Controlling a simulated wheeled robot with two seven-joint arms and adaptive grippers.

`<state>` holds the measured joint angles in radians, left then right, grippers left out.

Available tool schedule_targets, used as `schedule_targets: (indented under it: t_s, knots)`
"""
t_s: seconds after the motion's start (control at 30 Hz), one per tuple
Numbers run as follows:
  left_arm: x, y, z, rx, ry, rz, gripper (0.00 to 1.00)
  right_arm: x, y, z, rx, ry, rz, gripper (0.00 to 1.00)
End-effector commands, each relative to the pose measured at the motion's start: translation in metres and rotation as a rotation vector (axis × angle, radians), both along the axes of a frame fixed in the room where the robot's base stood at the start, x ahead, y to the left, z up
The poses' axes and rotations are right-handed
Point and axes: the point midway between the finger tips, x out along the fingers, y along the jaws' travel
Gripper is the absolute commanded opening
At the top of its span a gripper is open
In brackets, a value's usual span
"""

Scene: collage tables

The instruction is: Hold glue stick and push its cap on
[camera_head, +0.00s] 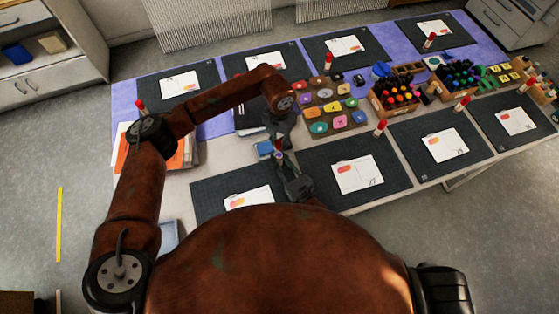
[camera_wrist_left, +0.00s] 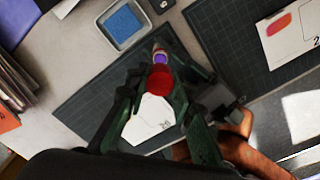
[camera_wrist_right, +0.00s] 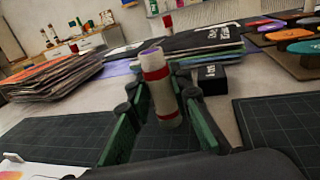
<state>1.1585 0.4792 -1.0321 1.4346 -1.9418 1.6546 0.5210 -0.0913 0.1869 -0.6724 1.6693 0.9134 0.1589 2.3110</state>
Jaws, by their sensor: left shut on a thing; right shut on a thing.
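My left gripper (camera_wrist_left: 161,74) is shut on the red cap (camera_wrist_left: 160,81), which fills the space between its fingers. The glue stick (camera_wrist_right: 160,88) is a pale tube with red bands and a purple top, held roughly upright and slightly tilted in my right gripper (camera_wrist_right: 155,103). In the head view the left gripper (camera_head: 278,130) is above the right gripper (camera_head: 291,176), with the stick (camera_head: 278,147) between them. In the left wrist view the purple top (camera_wrist_left: 160,57) shows just beyond the cap. The right wrist view shows the top uncovered; the cap is outside that view.
A blue ink pad (camera_head: 264,149) lies close left of the grippers. Dark mats with white cards (camera_head: 357,173) and standing red-capped sticks cover the tables. Stacked folders (camera_wrist_right: 52,73) lie at the left. Marker boxes (camera_head: 397,92) stand to the right.

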Motion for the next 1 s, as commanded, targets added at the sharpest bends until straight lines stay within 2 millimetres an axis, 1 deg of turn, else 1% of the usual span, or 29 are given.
schedule_targets:
  t_s: [0.17,0.27,0.37,0.6,0.63,1.0]
  knots:
    - [0.000,0.000,0.000,0.000,0.000,0.000,0.15,0.000,0.000,0.000,0.000,0.000,0.000,0.00]
    - [0.000,0.000,-0.004,0.001,0.001,0.000,0.15,0.000,0.000,0.000,0.000,0.000,0.000,0.00]
    - [0.000,0.000,-0.014,0.002,0.003,0.001,0.15,0.000,0.000,0.000,0.000,0.000,0.000,0.00]
    - [0.000,-0.001,-0.047,0.003,0.003,0.000,0.15,0.000,0.000,0.000,0.000,0.000,0.000,0.00]
    - [0.000,-0.001,-0.049,0.002,0.001,0.000,0.15,0.000,0.000,0.000,0.000,0.000,0.000,0.00]
    - [0.000,-0.001,-0.050,0.001,0.000,0.000,0.15,0.000,0.000,0.000,0.000,0.000,0.000,0.00]
